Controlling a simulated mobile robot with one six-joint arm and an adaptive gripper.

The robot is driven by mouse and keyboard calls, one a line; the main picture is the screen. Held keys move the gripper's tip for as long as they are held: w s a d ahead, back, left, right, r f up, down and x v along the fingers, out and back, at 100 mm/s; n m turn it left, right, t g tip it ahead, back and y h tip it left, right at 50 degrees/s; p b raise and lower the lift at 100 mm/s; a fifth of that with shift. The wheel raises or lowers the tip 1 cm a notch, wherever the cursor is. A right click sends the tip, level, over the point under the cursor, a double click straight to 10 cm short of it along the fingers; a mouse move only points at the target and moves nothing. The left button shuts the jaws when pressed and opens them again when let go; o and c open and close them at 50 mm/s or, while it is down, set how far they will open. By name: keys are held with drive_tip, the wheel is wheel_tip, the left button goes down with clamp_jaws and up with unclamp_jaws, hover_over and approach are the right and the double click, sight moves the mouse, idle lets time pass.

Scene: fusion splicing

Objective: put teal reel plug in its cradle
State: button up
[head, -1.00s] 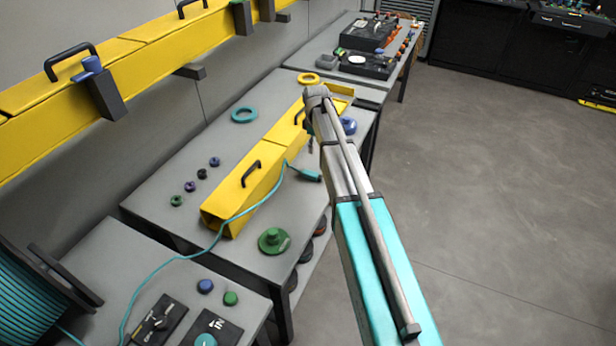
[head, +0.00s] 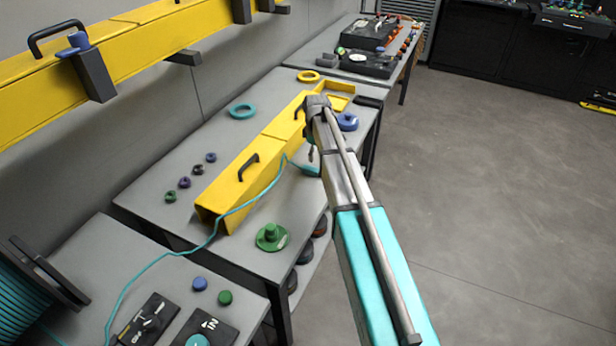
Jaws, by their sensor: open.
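The teal reel plug (head: 304,169) lies on the grey bench, right of the yellow trough (head: 232,190), at the end of a thin teal cable. The cable runs back over the trough to the teal reel (head: 18,305) at the lower left. My gripper (head: 311,153) hangs from the arm's far end, just above and beside the plug in the picture. It is small and partly hidden by my arm, and it holds nothing that I can see. My arm also covers the plug's right side. I cannot tell which item is the cradle.
A green spool (head: 271,237) stands near the bench's front edge. A teal ring (head: 242,111), a yellow ring (head: 308,76) and a blue reel (head: 347,121) lie farther back. Several small knobs (head: 185,182) are left of the trough. The floor (head: 490,200) at right is clear.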

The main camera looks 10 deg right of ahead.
sight(316, 169)
drive_tip(key=shift+f+b, duration=0.7)
drive_tip(key=shift+f, duration=0.3)
drive_tip(key=shift+f, duration=0.1)
drive_tip(key=shift+s+d+f+b, duration=0.1)
drive_tip(key=shift+s+f+b, duration=0.05)
drive_tip(key=shift+f+b, duration=2.4)
drive_tip(key=shift+r, duration=0.1)
clamp_jaws()
